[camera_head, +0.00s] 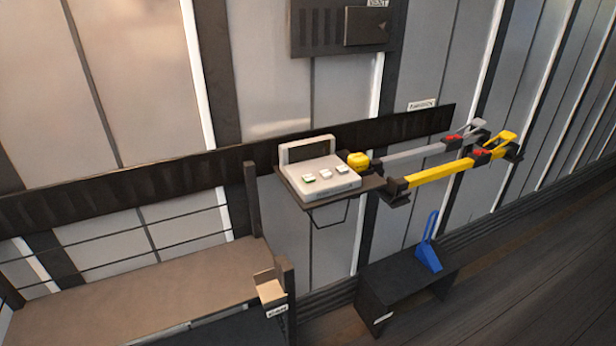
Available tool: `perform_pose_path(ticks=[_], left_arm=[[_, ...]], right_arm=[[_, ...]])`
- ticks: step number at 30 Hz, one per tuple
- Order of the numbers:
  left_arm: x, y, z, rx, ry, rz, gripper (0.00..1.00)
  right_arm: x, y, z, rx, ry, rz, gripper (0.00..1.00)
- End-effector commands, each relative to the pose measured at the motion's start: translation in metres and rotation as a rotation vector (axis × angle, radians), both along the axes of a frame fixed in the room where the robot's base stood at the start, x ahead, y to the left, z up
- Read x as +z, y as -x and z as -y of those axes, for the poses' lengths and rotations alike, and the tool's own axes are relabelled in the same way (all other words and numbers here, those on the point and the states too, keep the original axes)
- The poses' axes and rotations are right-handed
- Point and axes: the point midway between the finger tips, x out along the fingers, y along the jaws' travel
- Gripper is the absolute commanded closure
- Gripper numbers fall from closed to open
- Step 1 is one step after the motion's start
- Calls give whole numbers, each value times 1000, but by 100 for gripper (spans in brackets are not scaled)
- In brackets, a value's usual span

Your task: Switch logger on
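The logger appears to be the pale grey box (322,180) with a raised handle or frame at its back. It sits on a small dark wall shelf (374,183). Several small white buttons show on its top; the left one (309,178) has a green mark and the right one (342,169) also looks partly green. Whether it is on cannot be told from here. Neither of my grippers shows in this view.
A blue object (428,245) stands on a low black bench (385,290). A brown-topped platform (150,295) is at lower left.

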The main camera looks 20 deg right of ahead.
Motion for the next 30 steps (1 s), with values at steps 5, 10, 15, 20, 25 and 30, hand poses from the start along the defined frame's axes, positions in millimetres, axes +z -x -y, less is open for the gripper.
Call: perform_pose_path(ticks=[5,10,15,20,25,30], left_arm=[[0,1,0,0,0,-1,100],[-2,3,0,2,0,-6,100],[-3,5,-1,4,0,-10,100],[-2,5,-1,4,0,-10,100],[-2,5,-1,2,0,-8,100],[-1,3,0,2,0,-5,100]], right_arm=[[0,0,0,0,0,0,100],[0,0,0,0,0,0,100],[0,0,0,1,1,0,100],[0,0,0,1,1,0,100],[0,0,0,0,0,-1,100],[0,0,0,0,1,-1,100]])
